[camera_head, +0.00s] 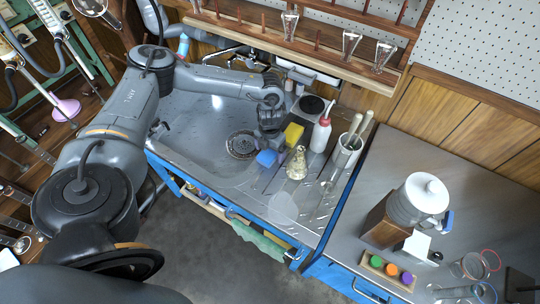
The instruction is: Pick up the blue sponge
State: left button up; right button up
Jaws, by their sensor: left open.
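The blue sponge (266,158) lies on the metal sink counter (190,150), just right of the round dark drain (241,145). My left gripper (270,139) points down right above and slightly behind the sponge, and it is open. Its fingers are small and dark here; I cannot tell whether they touch the sponge. My right gripper is not in view.
A yellow block (293,134) stands close to the gripper's right. A pale conical flask (297,163), a red-topped bottle (321,132) and a holder with tall tools (347,148) stand farther right. The sink's left side is clear.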

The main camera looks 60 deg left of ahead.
aim_at(270, 151)
pick_arm(q)
jog(key=shift+f, duration=0.55)
jog(key=shift+c, duration=0.4)
jog(key=c, duration=0.9)
jog(key=shift+c, duration=0.2)
jog(key=shift+r, duration=0.1)
notch_tip(270, 151, up, 8)
jog(key=shift+r+p, duration=0.15)
jog(key=shift+p, duration=1.05)
jog(key=shift+r, duration=0.8)
